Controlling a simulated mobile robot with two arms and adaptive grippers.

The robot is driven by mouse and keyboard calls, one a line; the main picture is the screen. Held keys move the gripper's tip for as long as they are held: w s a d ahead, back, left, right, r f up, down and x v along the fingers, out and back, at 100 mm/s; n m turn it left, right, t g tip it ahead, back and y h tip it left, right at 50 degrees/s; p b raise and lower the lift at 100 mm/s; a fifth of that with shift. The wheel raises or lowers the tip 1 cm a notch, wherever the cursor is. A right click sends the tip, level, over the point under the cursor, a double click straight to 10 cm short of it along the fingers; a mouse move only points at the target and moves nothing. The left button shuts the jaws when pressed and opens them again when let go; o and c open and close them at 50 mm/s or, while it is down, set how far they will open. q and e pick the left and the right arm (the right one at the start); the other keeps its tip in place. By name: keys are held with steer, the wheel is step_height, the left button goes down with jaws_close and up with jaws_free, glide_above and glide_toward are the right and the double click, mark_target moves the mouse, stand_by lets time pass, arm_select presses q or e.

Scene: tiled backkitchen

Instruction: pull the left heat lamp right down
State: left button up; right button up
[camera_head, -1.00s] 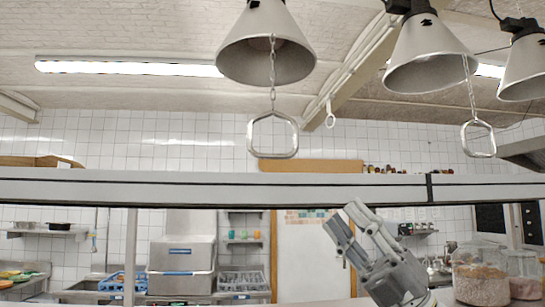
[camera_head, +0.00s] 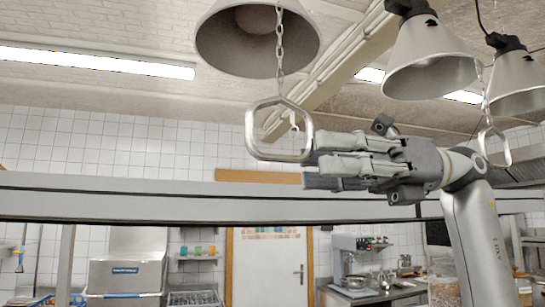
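The left heat lamp (camera_head: 225,45) is a grey cone shade at the top of the view, partly cut off by the top edge. A chain (camera_head: 279,45) hangs in front of it and carries a metal pull ring (camera_head: 250,130) with angled corners. My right gripper (camera_head: 312,166) reaches in from the right with its fingers pointing left. Its fingers look apart, and the fingertips are at the ring's lower right corner. I cannot tell whether they touch it. The ring does not look gripped. My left gripper is not in view.
A long grey shelf (camera_head: 130,200) crosses below the rings. Jars (camera_head: 443,285) stand at the lower right.

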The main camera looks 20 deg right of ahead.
mark_target(281, 159)
steer(key=a, duration=0.1)
steer(key=a+p, duration=0.1)
steer(key=a, duration=0.2)
steer(key=shift+s+a+r, duration=0.2)
steer(key=shift+s+a, duration=0.05)
steer(key=shift+s, duration=0.1)
steer(key=shift+w+a+f+p, duration=0.1)
steer(key=shift+w+a+p, duration=0.1)
steer(key=shift+a, duration=0.2)
steer(key=shift+w+a+f+p, duration=0.1)
steer(key=shift+w+a+p, duration=0.1)
steer(key=shift+a, duration=0.3)
steer(key=shift+s, duration=0.15)
steer(key=c, duration=0.5)
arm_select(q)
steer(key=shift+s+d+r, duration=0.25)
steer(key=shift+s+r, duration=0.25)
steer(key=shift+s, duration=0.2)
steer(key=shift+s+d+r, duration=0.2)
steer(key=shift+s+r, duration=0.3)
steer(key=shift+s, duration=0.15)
arm_select(e)
jaws_close()
